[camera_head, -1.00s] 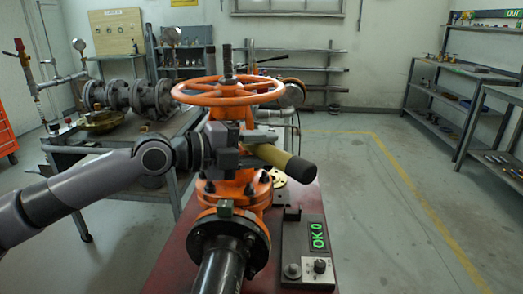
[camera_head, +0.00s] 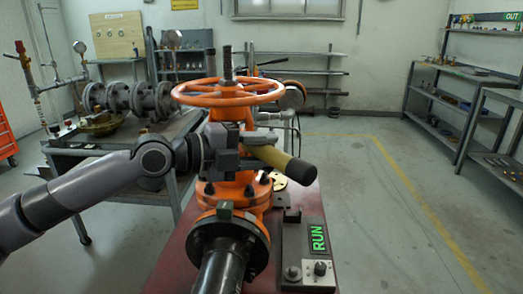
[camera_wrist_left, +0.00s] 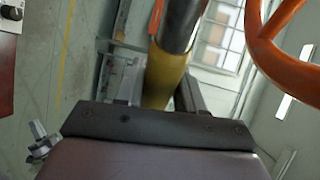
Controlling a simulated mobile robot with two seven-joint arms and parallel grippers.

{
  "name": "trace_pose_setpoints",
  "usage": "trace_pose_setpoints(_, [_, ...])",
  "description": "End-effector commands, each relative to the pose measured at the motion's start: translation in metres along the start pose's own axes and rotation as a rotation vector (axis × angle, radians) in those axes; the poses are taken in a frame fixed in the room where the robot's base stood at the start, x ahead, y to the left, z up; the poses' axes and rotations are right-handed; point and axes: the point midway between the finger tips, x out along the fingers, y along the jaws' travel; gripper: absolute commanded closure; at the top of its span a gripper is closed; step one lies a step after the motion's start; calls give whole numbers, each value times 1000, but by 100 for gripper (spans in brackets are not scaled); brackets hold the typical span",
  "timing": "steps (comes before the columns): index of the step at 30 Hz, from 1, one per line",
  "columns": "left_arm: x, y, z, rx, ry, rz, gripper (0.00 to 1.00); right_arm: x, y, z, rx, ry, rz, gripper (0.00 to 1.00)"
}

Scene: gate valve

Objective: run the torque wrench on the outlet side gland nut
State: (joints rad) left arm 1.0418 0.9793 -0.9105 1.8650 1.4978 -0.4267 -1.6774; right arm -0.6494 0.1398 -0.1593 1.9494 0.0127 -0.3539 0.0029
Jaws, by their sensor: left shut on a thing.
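My left gripper (camera_head: 240,152) is shut on the torque wrench (camera_head: 285,164), a tool with a thick yellow body and a dark end. It holds the wrench in front of the orange gate valve (camera_head: 240,190), below the orange handwheel (camera_head: 228,92). The left wrist view shows the yellow body (camera_wrist_left: 165,75) between the two fingers (camera_wrist_left: 155,92). The gland nuts and the wrench's working end are hidden behind my gripper and the valve parts. A controller box (camera_head: 318,238) on the red bench reads RUN in green. My right gripper is not in view.
The valve stands on a red bench (camera_head: 180,265), with a dark pipe (camera_head: 222,272) toward me. Left of it is a grey table (camera_head: 110,142) with another valve assembly (camera_head: 130,97). Shelves (camera_head: 440,100) stand at the right. The floor between is clear.

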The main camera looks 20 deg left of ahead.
Motion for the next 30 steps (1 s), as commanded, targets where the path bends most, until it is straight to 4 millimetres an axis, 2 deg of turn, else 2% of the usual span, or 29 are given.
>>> trace_pose_setpoints(6, [1, 5, -1, -17, 4, 10, 100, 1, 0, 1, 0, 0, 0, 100])
trace_pose_setpoints(14, [0, 1, -1, -17, 4, 11, 100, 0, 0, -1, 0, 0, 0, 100])
trace_pose_setpoints(30, [-4, -31, -2, -6, 2, -1, 100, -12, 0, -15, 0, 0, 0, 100])
